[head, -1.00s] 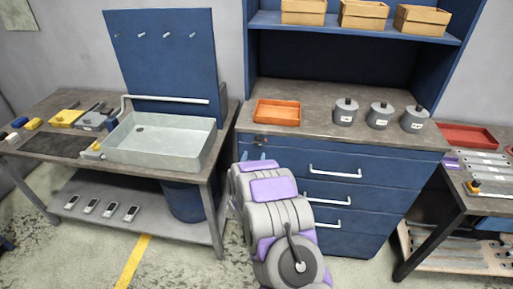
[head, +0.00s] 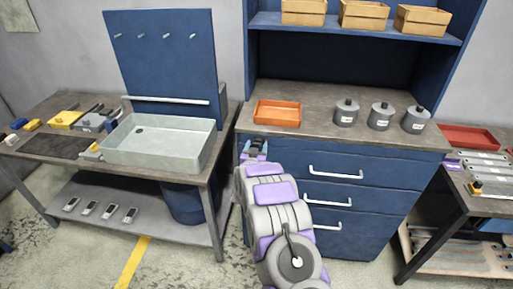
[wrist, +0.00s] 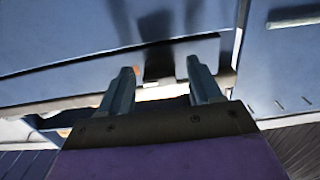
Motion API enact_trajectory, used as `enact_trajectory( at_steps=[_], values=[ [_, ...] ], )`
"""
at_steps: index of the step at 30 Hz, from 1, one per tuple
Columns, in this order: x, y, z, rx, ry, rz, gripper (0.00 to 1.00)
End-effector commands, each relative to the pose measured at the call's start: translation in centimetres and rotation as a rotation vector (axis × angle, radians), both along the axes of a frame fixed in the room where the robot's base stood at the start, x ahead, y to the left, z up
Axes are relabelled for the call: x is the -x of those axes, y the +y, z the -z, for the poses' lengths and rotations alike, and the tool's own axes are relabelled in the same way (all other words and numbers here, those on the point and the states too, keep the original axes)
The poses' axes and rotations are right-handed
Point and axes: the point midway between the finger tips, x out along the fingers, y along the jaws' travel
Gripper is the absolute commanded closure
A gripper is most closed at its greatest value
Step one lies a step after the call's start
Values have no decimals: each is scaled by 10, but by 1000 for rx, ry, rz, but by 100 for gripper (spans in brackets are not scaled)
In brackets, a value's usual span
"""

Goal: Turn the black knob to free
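My gripper (head: 255,150) is at the upper left corner of the blue drawer cabinet (head: 385,180), just below the worktop edge. In the wrist view its two grey fingers (wrist: 161,87) are apart, with a gap between them. A dark upright shape (wrist: 159,60) shows beyond and between the fingertips, against the blue front. It may be the black knob, but blur and shadow keep me from being sure. The fingers do not visibly touch it. In the head view my gripper covers most of that corner, so the knob's setting cannot be read.
An orange tray (head: 277,113) and several grey lidded canisters (head: 346,113) stand on the worktop above. White drawer handles (head: 336,173) stick out right of my arm. A bench with a grey basin (head: 160,151) is close on the left.

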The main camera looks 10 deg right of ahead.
Motion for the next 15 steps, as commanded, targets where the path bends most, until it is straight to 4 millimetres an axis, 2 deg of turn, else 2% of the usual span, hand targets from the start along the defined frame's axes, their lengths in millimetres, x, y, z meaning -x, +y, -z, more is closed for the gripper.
enact_trajectory(
  at_steps=[2, 15],
  values=[
    [0, 0, 0, 0, 0, 0, 44],
    [0, 1, 0, 0, -1, -1, 86]
  ],
)
